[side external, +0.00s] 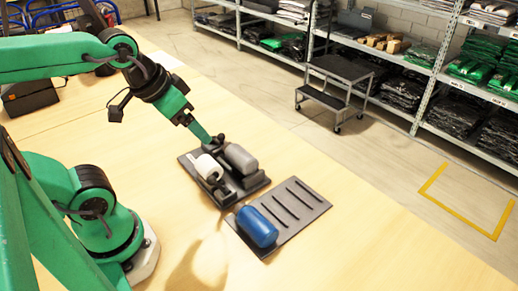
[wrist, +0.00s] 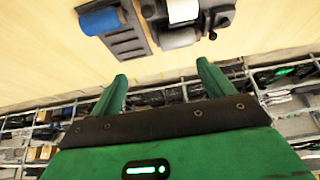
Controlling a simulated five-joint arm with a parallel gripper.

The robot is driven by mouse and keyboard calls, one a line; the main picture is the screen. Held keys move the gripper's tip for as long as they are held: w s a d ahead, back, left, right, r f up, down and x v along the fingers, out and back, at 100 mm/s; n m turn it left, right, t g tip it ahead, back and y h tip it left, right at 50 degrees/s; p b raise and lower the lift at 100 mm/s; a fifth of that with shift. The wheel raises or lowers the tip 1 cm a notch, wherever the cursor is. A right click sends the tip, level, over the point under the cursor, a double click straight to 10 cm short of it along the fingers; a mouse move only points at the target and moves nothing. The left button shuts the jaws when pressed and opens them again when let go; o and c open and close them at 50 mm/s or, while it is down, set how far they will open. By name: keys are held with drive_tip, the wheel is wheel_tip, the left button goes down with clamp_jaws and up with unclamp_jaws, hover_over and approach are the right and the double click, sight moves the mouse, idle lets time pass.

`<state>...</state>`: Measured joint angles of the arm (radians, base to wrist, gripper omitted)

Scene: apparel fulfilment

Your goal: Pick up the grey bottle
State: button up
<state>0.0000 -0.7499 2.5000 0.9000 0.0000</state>
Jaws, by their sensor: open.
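The grey bottle (side external: 241,158) lies on its side on a dark tray (side external: 258,184), beside a white bottle (side external: 208,167). In the wrist view the grey bottle (wrist: 179,38) shows beyond my fingertips, partly behind dark tray parts. The white bottle (wrist: 183,10) is cut off by the top edge there. My gripper (wrist: 162,72) is open, with nothing between its two green fingers. In the side view my gripper (side external: 210,138) is above the far edge of the tray, close to the grey bottle; I cannot tell whether they touch.
A second dark tray (side external: 297,208) with slots sits in front and to the right. A blue bottle (side external: 257,226) lies on its left end. The wooden table (side external: 350,240) is clear around both trays.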

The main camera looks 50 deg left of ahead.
drive_tip(key=o, duration=0.3)
drive_tip(key=shift+w, duration=0.1)
drive_tip(key=g, duration=0.5)
hover_over(240, 152)
wheel_tip(240, 152, down, 8)
drive_tip(key=shift+w+f+g, duration=0.1)
drive_tip(key=shift+g, duration=0.2)
drive_tip(key=shift+f, duration=1.3)
